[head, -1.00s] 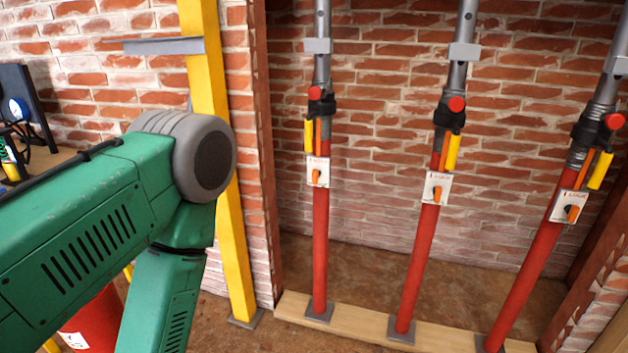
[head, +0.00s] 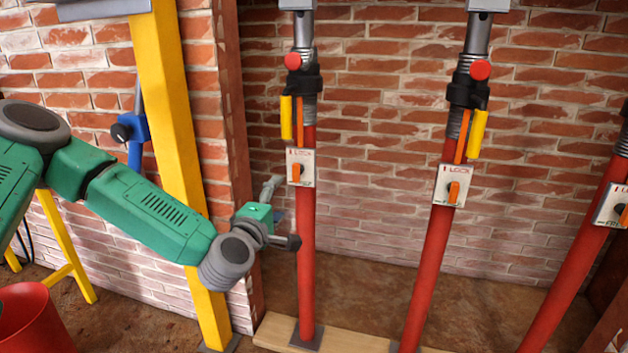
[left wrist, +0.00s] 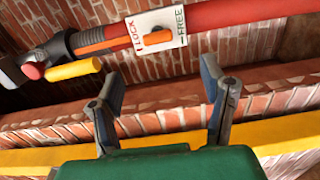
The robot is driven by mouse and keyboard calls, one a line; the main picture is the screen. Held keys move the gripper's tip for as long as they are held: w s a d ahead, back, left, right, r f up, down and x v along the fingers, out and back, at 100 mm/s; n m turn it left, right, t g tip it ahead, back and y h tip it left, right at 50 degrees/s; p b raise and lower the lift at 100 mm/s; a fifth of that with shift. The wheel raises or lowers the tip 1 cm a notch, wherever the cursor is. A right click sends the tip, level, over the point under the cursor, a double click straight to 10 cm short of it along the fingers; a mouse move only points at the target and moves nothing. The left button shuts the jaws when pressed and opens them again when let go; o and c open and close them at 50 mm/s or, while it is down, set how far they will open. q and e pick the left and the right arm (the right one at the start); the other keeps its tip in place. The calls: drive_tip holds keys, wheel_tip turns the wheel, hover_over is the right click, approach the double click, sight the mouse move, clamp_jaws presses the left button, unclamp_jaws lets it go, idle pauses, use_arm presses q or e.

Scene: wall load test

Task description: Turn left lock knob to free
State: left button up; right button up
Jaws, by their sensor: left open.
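The left lock knob (head: 297,173) is orange on a white plate (head: 306,158) fixed to the left red prop (head: 306,245). In the head view it stands roughly upright, toward the red LOCK print at the plate's top. In the left wrist view the knob (left wrist: 157,38) lies between the LOCK and FREE prints, its orange end toward LOCK. My left gripper (head: 282,214) is open and empty, below and left of the plate. In the left wrist view its fingers (left wrist: 160,75) are spread, with the knob beyond the gap, apart from them. My right gripper is not in view.
A yellow post (head: 170,130) stands behind my left arm. A middle prop (head: 425,260) and a right prop (head: 575,255) carry similar plates. A yellow handle (head: 286,118) and red button (head: 293,61) sit above the left plate. A red bin (head: 35,320) is lower left.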

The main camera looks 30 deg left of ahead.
sight(294, 176)
use_arm(q)
drive_tip(key=b+x, duration=0.1)
drive_tip(key=x, duration=0.3)
drive_tip(key=b+x, duration=0.1)
drive_tip(key=x, duration=0.3)
drive_tip(key=b+x, duration=0.1)
drive_tip(key=x, duration=0.3)
drive_tip(key=shift+w+a+f, duration=0.1)
drive_tip(key=shift+w+a, duration=0.15)
drive_tip(key=shift+a, duration=0.05)
drive_tip(key=shift+w+b, duration=0.3)
drive_tip(key=shift+w, duration=0.3)
drive_tip(key=c, duration=1.2)
